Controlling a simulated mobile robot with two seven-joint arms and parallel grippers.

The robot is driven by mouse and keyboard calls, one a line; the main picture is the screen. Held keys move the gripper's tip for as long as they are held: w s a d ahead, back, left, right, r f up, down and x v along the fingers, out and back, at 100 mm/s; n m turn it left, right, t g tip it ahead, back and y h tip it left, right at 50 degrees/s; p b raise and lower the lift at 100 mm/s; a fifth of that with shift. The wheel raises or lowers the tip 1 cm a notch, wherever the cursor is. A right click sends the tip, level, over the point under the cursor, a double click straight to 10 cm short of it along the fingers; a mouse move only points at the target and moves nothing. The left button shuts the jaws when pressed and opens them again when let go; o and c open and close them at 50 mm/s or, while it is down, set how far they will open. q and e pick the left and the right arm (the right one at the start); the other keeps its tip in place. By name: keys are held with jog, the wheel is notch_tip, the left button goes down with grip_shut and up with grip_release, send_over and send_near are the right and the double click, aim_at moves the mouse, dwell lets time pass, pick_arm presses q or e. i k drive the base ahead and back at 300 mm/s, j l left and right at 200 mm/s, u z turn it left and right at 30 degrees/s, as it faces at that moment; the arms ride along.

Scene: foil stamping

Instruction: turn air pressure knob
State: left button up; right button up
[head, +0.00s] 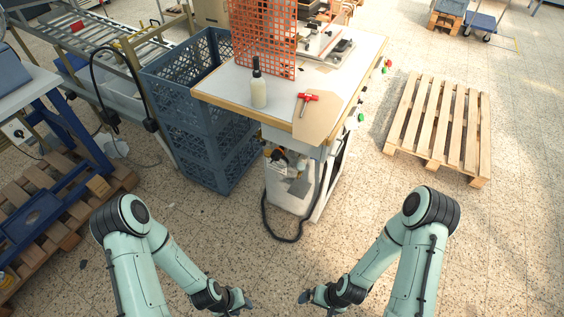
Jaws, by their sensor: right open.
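A white-topped workbench (228,84) with a wooden edge stands in the middle of the head view. Small fittings (277,157), partly yellow and black, sit under its front edge; the air pressure knob may be among them, but it is too small to tell. Small red and green parts (387,65) show at the bench's right side. My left gripper (243,304) and my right gripper (308,299) are low in the view, in front of the bench and apart from it. The right one is open and holds nothing visible. The left one's fingers are too unclear to read.
A spray bottle (259,92), a red T-shaped handle (308,97) and an orange grid (264,38) are on the bench. Blue crates (190,152) stand left of it. A black hose (265,215) hangs to the floor. A pallet (436,125) lies right. Floor ahead is clear.

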aim_at(276, 155)
jog(key=i+j+z, duration=0.2)
jog(key=i+j, duration=0.15)
jog(key=j, duration=0.25)
jog(key=i+j, duration=0.2)
jog(key=j, duration=0.15)
jog(key=i+j+z, duration=0.15)
jog(key=j, duration=0.15)
jog(key=i+j+z, duration=0.1)
jog(key=j, duration=0.25)
jog(key=i, duration=0.05)
